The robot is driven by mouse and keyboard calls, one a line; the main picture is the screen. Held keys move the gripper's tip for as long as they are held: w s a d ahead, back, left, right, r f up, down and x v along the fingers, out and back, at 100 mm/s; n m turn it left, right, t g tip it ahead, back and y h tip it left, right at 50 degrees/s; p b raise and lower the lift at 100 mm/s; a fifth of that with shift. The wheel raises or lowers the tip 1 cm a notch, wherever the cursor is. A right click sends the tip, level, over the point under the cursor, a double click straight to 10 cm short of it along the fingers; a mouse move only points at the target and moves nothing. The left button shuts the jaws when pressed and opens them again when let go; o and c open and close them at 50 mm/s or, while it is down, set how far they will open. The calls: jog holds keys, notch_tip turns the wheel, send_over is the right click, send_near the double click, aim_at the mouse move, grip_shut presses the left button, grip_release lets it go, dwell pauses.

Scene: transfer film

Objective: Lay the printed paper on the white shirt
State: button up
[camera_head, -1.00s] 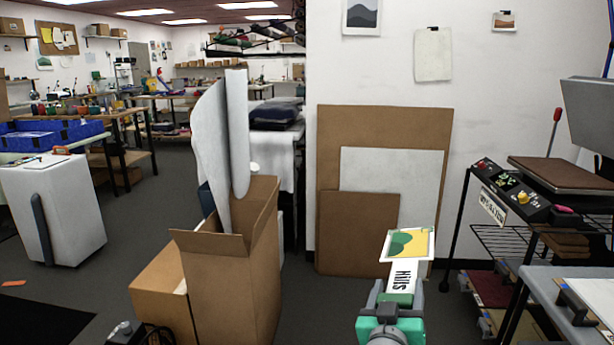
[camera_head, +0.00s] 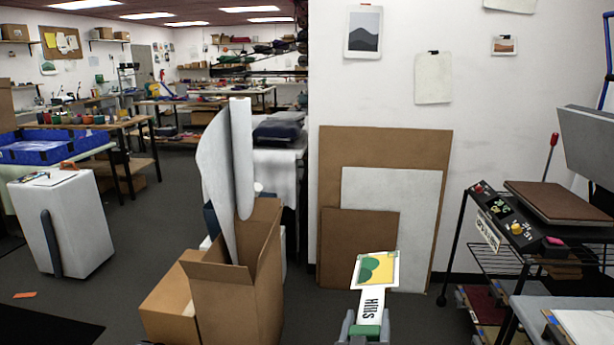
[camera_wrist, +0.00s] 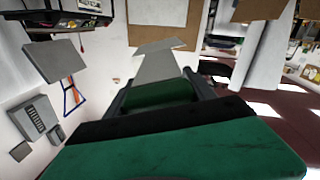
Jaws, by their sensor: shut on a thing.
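The printed paper (camera_head: 376,271) shows a yellow and green picture, with a white strip lettered "HILLS" below it. My gripper (camera_head: 367,327) is shut on the strip's lower end and holds the paper in the air, in front of the leaning boards. In the wrist view the paper (camera_wrist: 160,62) reaches out beyond the jaws (camera_wrist: 158,92), seen from its plain grey side. A white flat piece (camera_head: 590,326) lies on the grey table at the lower right edge, partly cut off. I cannot tell whether it is the white shirt.
A heat press (camera_head: 555,200) stands on a black wire rack at the right. Brown and white boards (camera_head: 385,150) lean on the wall ahead. An open cardboard box (camera_head: 235,285) with white rolls stands left of my gripper. Grey floor shows between box and rack.

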jog(key=shift+d+f, duration=0.2)
jog(key=shift+d, duration=0.1)
jog(key=s+d+f+m+g+h+b, duration=0.2)
jog(key=s+d+h+b, duration=0.1)
jog(key=d, duration=0.6)
jog(key=s+d+f+m+g+h+b, duration=0.2)
jog(key=d+m+h+b, duration=0.1)
jog(key=d, duration=0.6)
jog(key=s+d+f+m+g+h+b, duration=0.2)
jog(key=s+d+f+g+h+b, duration=0.1)
jog(key=d, duration=0.7)
jog(key=s+d+m+g+h+b, duration=0.2)
jog(key=s+d+g, duration=0.4)
jog(key=s+d, duration=0.3)
jog(key=s+d+m+g+h+b, duration=0.1)
jog(key=s+d+m+g+b, duration=0.3)
jog(key=s+d, duration=0.6)
jog(key=s+r+m+g, duration=0.1)
jog(key=s+m, duration=0.1)
jog(key=s, duration=0.2)
jog(key=shift+s+m+g+h, duration=0.15)
jog(key=shift+m+g+h, duration=0.15)
jog(key=shift+g+h, duration=0.1)
